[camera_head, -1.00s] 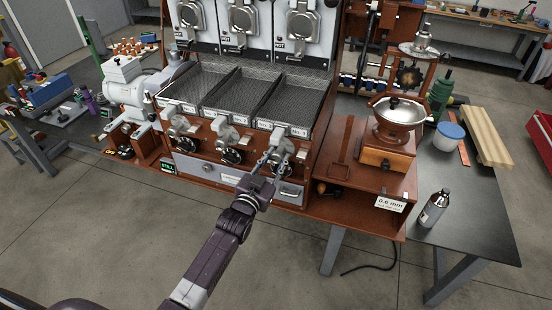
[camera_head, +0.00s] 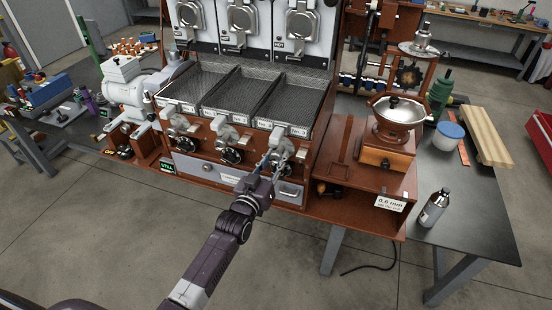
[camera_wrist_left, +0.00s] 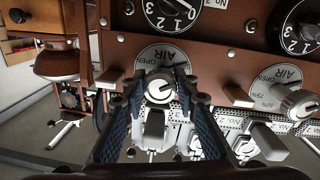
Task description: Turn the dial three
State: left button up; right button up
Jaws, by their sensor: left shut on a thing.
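The third station of the roaster front is at the right, below the No. 3 tray (camera_head: 290,108). In the left wrist view, upside down, a silver knob (camera_wrist_left: 160,86) sits on a round white AIR dial (camera_wrist_left: 163,54). My left gripper (camera_head: 270,160) is at this station. In the left wrist view its two fingers (camera_wrist_left: 160,98) are shut on the silver knob, one on each side. My right gripper is not in view.
A second AIR dial with its knob (camera_wrist_left: 298,102) and another black dial (camera_wrist_left: 300,25) are close by. A silver drawer (camera_head: 290,193) lies below my left gripper. A grinder (camera_head: 395,125) and a bottle (camera_head: 434,208) stand to the right.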

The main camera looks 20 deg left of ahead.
pick_arm(q)
jog(key=shift+f, duration=0.1)
jog(key=o, duration=1.2)
jog(key=shift+c, duration=0.2)
jog(key=shift+s, duration=0.15)
jog(key=s+a, duration=0.1)
jog(key=s, duration=1)
jog(key=shift+s+a, duration=0.15)
jog(key=shift+s, duration=0.25)
